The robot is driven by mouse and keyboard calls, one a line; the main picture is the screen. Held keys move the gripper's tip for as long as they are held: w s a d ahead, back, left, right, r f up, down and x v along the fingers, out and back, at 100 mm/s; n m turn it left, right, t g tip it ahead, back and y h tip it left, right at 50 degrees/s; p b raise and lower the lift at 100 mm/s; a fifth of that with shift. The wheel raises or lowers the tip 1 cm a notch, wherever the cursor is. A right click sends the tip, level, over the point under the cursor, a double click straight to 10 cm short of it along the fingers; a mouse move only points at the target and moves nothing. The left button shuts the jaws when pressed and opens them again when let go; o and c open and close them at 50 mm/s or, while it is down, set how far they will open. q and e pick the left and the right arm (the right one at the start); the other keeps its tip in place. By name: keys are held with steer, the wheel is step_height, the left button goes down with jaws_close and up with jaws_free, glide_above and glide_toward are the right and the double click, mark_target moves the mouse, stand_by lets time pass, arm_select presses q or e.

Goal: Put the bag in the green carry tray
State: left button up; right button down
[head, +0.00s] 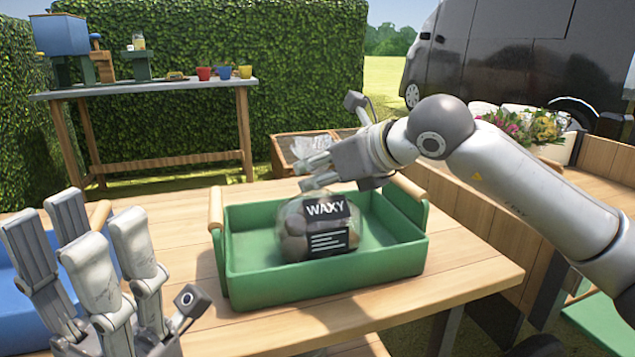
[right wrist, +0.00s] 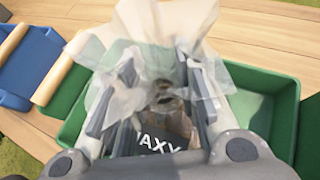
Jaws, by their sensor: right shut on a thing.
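The bag (head: 315,228) is clear plastic with brown round contents and a black WAXY label. My right gripper (head: 312,173) is shut on the bag's gathered top from above. In the right wrist view the bag's crumpled clear top (right wrist: 165,28) spreads between and past the fingers, and its label shows below. My left gripper (head: 82,228) is open and empty at the lower left.
A blue tray (head: 22,300) stands left of the green one, partly behind my left gripper. The green tray has raised wooden handles (head: 216,208) at both ends. Another table (head: 150,90) with coloured pots stands behind, and flowers (head: 525,125) are at right.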

stand_by(0.3)
steer(key=shift+f, duration=0.2)
steer(key=c, duration=1.1)
jaws_free()
